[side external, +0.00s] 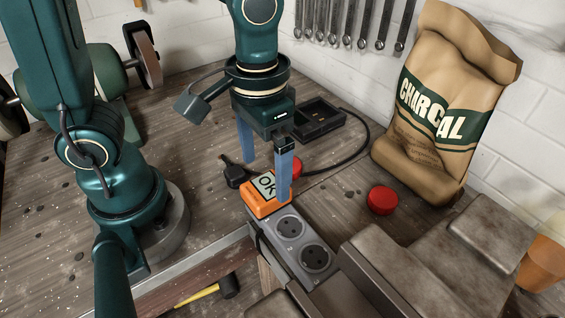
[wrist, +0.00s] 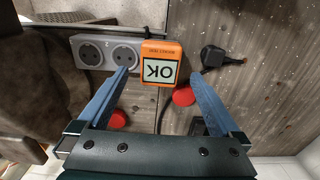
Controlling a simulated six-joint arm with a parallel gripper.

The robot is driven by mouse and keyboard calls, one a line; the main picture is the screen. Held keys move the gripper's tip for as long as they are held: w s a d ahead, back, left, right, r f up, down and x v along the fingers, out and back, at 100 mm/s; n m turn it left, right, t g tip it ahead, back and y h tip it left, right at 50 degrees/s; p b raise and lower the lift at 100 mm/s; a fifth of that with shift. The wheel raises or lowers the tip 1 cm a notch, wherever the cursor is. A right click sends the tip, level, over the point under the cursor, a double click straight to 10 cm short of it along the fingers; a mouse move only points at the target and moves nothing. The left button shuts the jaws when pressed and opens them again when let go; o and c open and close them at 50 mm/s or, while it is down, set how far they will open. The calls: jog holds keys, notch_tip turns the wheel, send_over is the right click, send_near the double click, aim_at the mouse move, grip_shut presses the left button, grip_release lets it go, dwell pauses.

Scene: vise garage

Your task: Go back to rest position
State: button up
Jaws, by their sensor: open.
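My gripper (side external: 268,178) hangs over the workbench with its two blue fingers apart and nothing held between them. In the side view one finger stands in front of the orange tester (side external: 262,196), whose screen reads OK. In the wrist view my gripper (wrist: 158,80) has the orange tester (wrist: 161,62) beyond and between its fingertips. The tester sits at the end of the grey socket strip (side external: 303,243), which also shows in the wrist view (wrist: 91,50). I cannot tell whether a finger touches the tester.
A black plug (side external: 236,175) with a cable lies beside the tester. A red button (side external: 382,200) lies near the charcoal bag (side external: 440,110), and another (side external: 293,168) is behind my finger. The metal vise (side external: 440,250) is at front right. A bench grinder (side external: 110,70) stands back left.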

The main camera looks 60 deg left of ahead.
jog(key=shift+r, duration=0.1)
jog(key=r, duration=0.1)
jog(key=a+r+t, duration=0.1)
jog(key=a+r+n+t, duration=0.1)
jog(key=shift+w+r, duration=0.15)
jog(key=shift+w, duration=0.1)
jog(key=shift+s+a+r+m+t, duration=0.25)
jog(key=shift+s+a+r+t, duration=0.45)
jog(key=shift+a+t, duration=0.2)
jog(key=shift+s+a+r+m+t, duration=0.25)
jog(key=shift+s+a+r+t, duration=0.35)
jog(key=shift+s+a+t, duration=0.25)
